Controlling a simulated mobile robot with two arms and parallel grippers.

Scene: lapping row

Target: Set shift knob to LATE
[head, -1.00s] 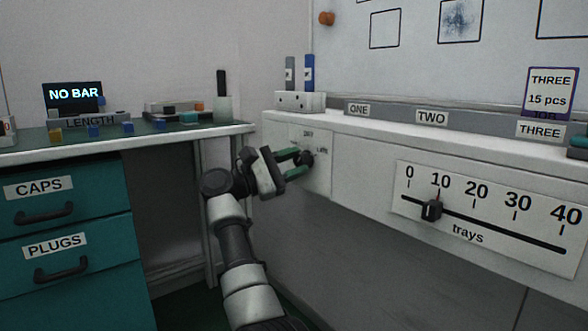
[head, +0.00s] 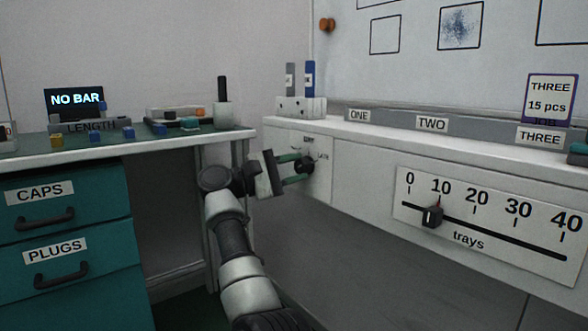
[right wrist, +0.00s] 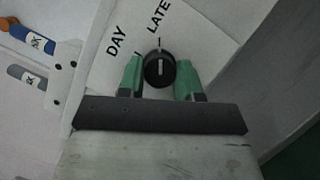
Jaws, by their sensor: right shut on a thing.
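The shift knob (head: 304,164) is a small round black knob on a white plate on the front of the bench. The wrist view shows the knob (right wrist: 160,70) from close up, with a white line on its face. The plate carries the words DAY (right wrist: 116,41) and LATE (right wrist: 159,17). The white line points up in that view, towards the short tick below LATE. My right gripper (head: 296,163) is shut on the knob, with one green finger on each side of it. My left gripper is not in view.
A trays slider (head: 432,216) sits near 10 on the bench front, right of the knob. A white holder (head: 301,106) with a grey and a blue tag stands above the knob. A teal drawer cabinet (head: 70,240) and a table stand at the left.

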